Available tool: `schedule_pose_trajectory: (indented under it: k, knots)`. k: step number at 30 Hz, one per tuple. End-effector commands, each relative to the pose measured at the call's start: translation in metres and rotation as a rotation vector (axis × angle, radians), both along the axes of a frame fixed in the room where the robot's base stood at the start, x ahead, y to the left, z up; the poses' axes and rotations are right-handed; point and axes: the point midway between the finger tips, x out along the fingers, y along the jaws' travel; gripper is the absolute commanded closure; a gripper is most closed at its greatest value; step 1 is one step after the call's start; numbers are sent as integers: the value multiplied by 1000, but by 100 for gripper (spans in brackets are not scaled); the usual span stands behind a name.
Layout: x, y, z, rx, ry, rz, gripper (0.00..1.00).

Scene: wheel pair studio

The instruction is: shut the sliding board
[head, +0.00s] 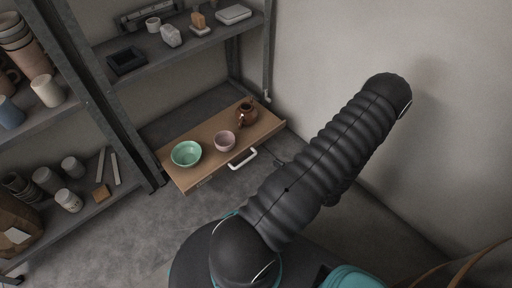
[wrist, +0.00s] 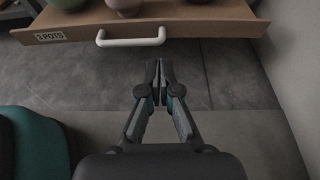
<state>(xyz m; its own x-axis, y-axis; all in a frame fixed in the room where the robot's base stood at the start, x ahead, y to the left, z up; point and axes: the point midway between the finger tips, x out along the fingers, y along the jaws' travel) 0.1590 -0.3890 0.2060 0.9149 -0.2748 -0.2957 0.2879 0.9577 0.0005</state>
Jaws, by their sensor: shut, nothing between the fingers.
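The sliding board (head: 207,134) is a wooden board pulled out from the bottom of a dark metal shelf unit in the head view. A green bowl (head: 186,154), a pink bowl (head: 225,141) and a brown teapot (head: 246,115) stand on it. Its white handle (head: 243,159) is on the front edge; the handle (wrist: 131,38) and a "3 POTS" label also show in the wrist view. My gripper (wrist: 158,67) is shut and empty, in front of and apart from the handle.
The shelf unit's upper level (head: 187,45) holds small items and a black tray (head: 126,61). Another shelf with cups and jars (head: 68,200) stands at left. A pale wall (head: 345,45) bounds the right side. Grey floor (head: 150,225) before the board is clear.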

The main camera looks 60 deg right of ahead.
Motion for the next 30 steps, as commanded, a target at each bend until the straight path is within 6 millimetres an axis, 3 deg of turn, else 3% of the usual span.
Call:
schedule_pose_trajectory:
  k: [7,23,30]
  knots:
    - [10,-8,-6,1,5,-22,100]
    - [87,-32,-31,0,4,-17,100]
    - [115,-41,-31,0,5,-21,100]
